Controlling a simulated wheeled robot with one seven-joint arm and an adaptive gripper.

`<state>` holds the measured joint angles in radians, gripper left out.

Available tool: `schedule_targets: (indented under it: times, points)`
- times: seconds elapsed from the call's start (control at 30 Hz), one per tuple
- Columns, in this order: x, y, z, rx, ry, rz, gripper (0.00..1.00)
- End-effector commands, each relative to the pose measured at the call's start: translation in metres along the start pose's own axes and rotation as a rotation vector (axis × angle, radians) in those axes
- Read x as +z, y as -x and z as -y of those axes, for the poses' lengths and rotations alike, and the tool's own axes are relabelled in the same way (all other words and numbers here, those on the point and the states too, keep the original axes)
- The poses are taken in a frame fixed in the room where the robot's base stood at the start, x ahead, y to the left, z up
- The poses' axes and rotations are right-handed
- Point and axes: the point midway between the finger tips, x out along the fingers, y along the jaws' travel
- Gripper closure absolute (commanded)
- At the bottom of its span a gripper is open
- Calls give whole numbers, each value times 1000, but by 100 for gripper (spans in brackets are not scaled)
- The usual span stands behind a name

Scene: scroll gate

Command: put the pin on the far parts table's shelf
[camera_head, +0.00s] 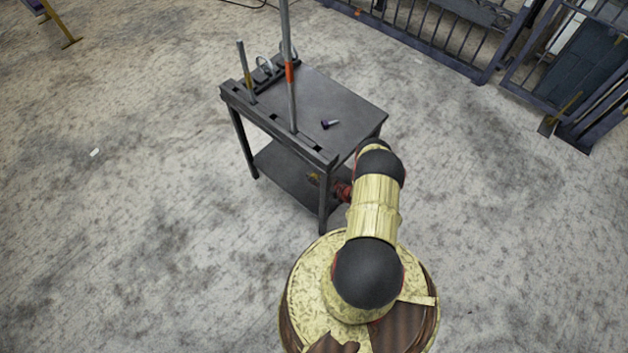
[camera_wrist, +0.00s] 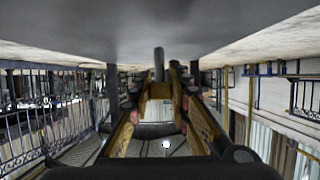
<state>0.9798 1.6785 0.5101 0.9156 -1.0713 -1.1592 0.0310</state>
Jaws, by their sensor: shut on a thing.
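A dark grey parts table (camera_head: 335,100) stands in front of me in the head view, with a lower shelf (camera_head: 283,178) under its top. My arm reaches in at the table's near right corner, below the top and above the shelf. My gripper (camera_head: 318,181) shows only in small part there. In the wrist view, my gripper (camera_wrist: 158,82) is shut on the pin (camera_wrist: 158,62), a short grey cylinder between the fingertips. A grey flat surface fills the top of that view, close to the pin's end. Whether they touch cannot be told.
On the table top lie a small dark-headed bolt (camera_head: 328,124) and ring-shaped parts (camera_head: 264,66). A tall rod with an orange band (camera_head: 290,75) and a shorter rod (camera_head: 246,75) stand at its left side. A table leg (camera_head: 323,200) is near my arm. Iron gates (camera_head: 440,30) stand behind.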

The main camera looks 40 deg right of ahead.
Motion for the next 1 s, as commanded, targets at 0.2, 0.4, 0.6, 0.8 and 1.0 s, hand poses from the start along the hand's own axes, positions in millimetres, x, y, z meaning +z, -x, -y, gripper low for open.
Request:
schedule_targets:
  times: [0.2,0.4,0.6,0.8,1.0]
  points:
    - [14,-6,0,0,0,0,100]
    - [15,-6,0,0,0,0,100]
    - [16,-7,0,0,0,0,75]
    - [16,-7,0,0,0,0,63]
    - [16,-7,0,0,0,0,63]
